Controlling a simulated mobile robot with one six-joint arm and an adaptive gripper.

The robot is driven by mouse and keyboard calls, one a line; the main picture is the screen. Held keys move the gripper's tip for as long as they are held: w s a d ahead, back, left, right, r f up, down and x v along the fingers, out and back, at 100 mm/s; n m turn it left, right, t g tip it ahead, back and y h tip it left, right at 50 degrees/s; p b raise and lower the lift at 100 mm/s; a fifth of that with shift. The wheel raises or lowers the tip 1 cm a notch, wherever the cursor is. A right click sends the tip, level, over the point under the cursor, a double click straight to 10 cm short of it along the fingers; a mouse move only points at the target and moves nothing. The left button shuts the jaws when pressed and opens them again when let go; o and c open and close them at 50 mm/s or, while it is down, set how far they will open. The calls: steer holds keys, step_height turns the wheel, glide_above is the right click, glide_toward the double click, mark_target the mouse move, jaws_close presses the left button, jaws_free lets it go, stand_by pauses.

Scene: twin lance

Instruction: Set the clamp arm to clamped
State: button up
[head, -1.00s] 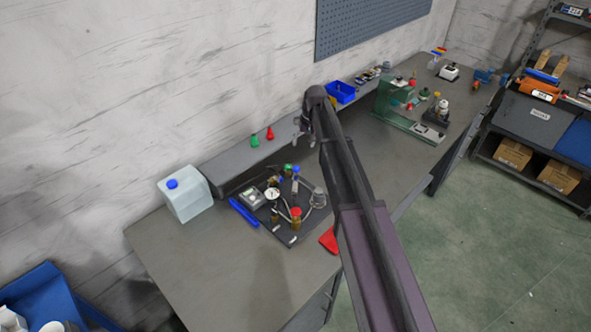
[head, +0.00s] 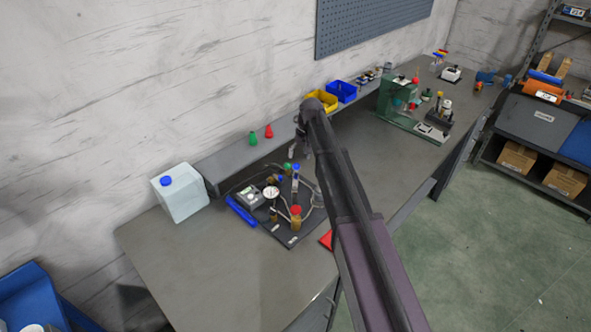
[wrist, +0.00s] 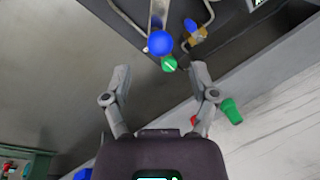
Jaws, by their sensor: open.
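My gripper (head: 304,150) hangs above the back edge of a dark base plate (head: 287,240) on the bench. In the wrist view my gripper (wrist: 160,73) is open, with nothing between its fingers. A blue ball-shaped knob (wrist: 160,43) on a grey bar and a green knob (wrist: 169,64) lie just beyond the fingertips. On the plate stand a round gauge (head: 270,193), a red-capped amber part (head: 296,218) and a blue-topped post (head: 296,170). I cannot tell for sure which part is the clamp arm; my arm hides the plate's right side.
A white jug (head: 180,193) stands left of the plate, and a blue bar-shaped item (head: 241,211) lies beside it. A raised shelf (head: 230,165) behind carries green and red cones. A green machine (head: 405,110) stands further right. The front left bench is clear.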

mark_target(297, 164)
steer(key=shift+a+f+b, duration=0.25)
steer(key=shift+f+b, duration=0.85)
steer(key=shift+f, duration=0.15)
steer(key=shift+a+f+b, duration=0.2)
steer(key=shift+f+b, duration=0.85)
steer(key=shift+f, duration=0.15)
